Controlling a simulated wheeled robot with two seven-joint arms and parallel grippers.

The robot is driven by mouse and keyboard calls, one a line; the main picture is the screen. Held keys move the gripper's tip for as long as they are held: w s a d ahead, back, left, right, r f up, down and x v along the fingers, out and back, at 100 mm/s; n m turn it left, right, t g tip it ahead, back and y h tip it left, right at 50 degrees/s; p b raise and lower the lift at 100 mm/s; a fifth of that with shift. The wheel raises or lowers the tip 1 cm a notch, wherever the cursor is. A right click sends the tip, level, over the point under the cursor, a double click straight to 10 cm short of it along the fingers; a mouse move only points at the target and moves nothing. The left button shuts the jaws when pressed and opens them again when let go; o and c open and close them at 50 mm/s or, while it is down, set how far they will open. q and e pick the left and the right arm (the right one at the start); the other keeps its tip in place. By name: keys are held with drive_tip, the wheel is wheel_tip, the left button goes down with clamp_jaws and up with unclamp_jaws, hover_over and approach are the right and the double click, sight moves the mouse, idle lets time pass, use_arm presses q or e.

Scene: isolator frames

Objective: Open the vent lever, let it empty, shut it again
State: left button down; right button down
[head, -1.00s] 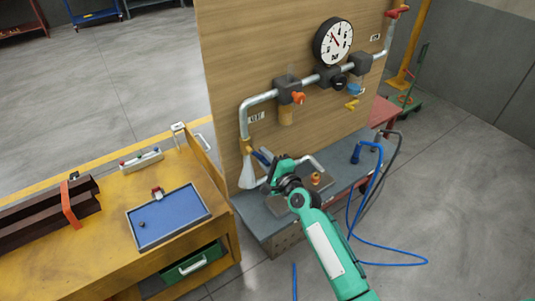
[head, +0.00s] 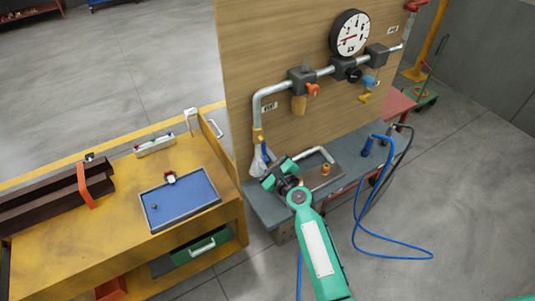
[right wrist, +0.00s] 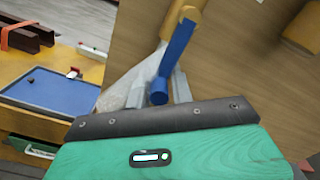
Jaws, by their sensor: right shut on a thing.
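The blue vent lever (head: 264,151) sits on a brass valve (head: 258,136) at the lower end of the grey pipe, on the left of the wooden panel. In the right wrist view the lever (right wrist: 180,48) slants down from the brass body to between my fingers. My right gripper (right wrist: 158,90) is shut on the lever's lower end; in the head view the gripper (head: 269,167) is partly hidden by its own wrist. A pale translucent cone (head: 257,165) hangs below the valve, beside the gripper. The gauge (head: 350,33) has its red needle pointing left. My left gripper is out of view.
An orange-handled valve (head: 312,90) and a blue-handled valve (head: 369,81) sit on the pipe. A grey bench (head: 262,205) stands under the panel. A yellow workbench (head: 100,215) with a blue tray (head: 182,205) is at left. Blue hose (head: 390,252) lies on the floor at right.

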drive_tip(key=shift+s+a, duration=0.1)
drive_tip(key=shift+a, duration=0.15)
drive_tip(key=c, duration=1.5)
unclamp_jaws()
drive_tip(key=shift+o, duration=0.7)
drive_tip(key=shift+a+r, duration=0.1)
drive_tip(key=shift+s+d, duration=0.25)
drive_tip(key=b+v, duration=0.2)
drive_tip(key=v, duration=1.1)
drive_tip(key=shift+s+b, duration=0.15)
drive_tip(key=shift+b, duration=0.15)
